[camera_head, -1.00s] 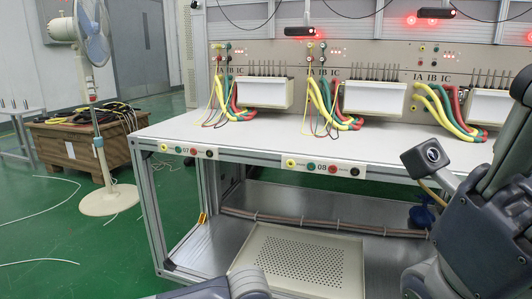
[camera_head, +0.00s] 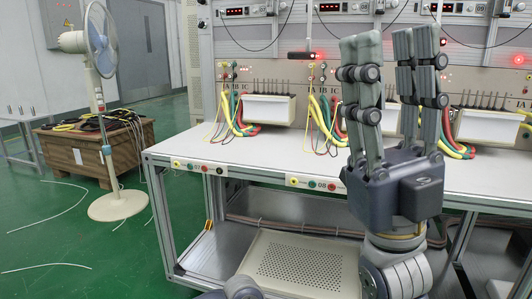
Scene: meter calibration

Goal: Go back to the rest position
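My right gripper (camera_head: 390,48) is raised in front of the bench, right of the middle of the view. Its fingers point up and stand apart, with nothing between them. It hides part of the bench front, some cables and part of a white meter box. My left gripper is not in view; only a grey piece of my own body shows at the bottom edge. The workbench (camera_head: 235,167) has a white top. White meter boxes (camera_head: 268,110) stand along its back, with yellow, green and red cables (camera_head: 318,118) beside them.
A perforated metal plate (camera_head: 300,262) lies on the lower shelf. A white standing fan (camera_head: 100,105) and a wooden crate (camera_head: 75,150) with cables on it are at the left. White cables lie on the green floor. The left part of the bench top is clear.

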